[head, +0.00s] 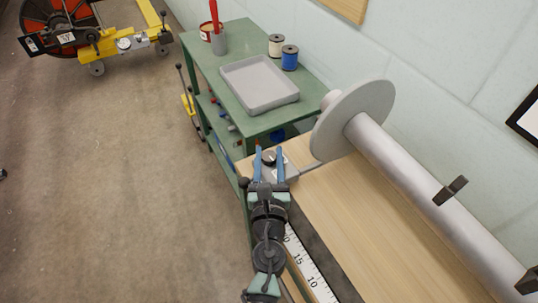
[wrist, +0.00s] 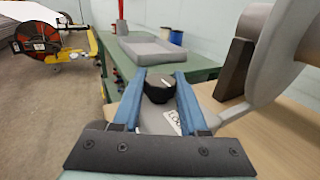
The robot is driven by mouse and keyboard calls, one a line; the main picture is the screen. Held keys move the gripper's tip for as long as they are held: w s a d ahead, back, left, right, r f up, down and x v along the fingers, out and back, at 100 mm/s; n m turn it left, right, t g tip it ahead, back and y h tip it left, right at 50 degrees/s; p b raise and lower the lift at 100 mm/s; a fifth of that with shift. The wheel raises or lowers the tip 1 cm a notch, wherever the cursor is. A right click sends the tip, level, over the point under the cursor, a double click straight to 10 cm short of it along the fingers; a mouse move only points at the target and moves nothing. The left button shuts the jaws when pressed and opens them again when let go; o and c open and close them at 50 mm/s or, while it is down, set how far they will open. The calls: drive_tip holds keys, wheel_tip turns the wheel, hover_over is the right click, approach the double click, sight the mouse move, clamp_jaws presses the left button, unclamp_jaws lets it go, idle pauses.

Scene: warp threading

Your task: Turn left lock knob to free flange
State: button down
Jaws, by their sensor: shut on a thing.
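The dark lock knob (head: 269,156) sits on a grey lock block (head: 292,170) at the far left end of the wooden bench. My gripper (head: 269,152) has its two blue fingers on either side of the knob and is shut on it. In the wrist view the black knob (wrist: 158,90) shows between the fingertips, with a pale lock label (wrist: 172,121) beside it, partly hidden by the right finger. The grey round flange (head: 335,128) stands upright on the beam tube (head: 400,165), right of my gripper. It also shows at the wrist view's right edge (wrist: 285,60).
A green cart (head: 215,65) with a grey tray (head: 255,95), two thread spools and a red-handled tool in a cup stands beyond the bench. A ruler strip (head: 305,270) runs along the bench's left side. Open floor lies to the left.

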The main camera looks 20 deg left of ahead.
drive_tip(key=n+g+y, duration=0.1)
drive_tip(key=n+y, duration=0.1)
drive_tip(key=y, duration=0.1)
drive_tip(key=shift+d+g, duration=0.15)
drive_tip(key=shift+g, duration=0.15)
drive_tip(key=n+g+y+b, duration=0.1)
drive_tip(key=n+g+y, duration=0.1)
drive_tip(key=shift+w+f+n+g+y+b, duration=0.1)
drive_tip(key=shift+f+n+g+y+b, duration=0.05)
drive_tip(key=shift+n+g+y+b, duration=0.2)
drive_tip(key=n+g+y+b, duration=0.2)
drive_tip(key=g, duration=0.1)
drive_tip(key=shift+b, duration=0.4)
drive_tip(key=shift+n+g+y+b, duration=0.35)
drive_tip(key=shift+n+b, duration=0.05)
drive_tip(key=shift+n, duration=0.05)
drive_tip(key=shift+a+g, duration=0.2)
drive_tip(key=shift+g, duration=0.1)
drive_tip(key=shift+r, duration=0.2)
drive_tip(key=shift+c, duration=2.2)
unclamp_jaws()
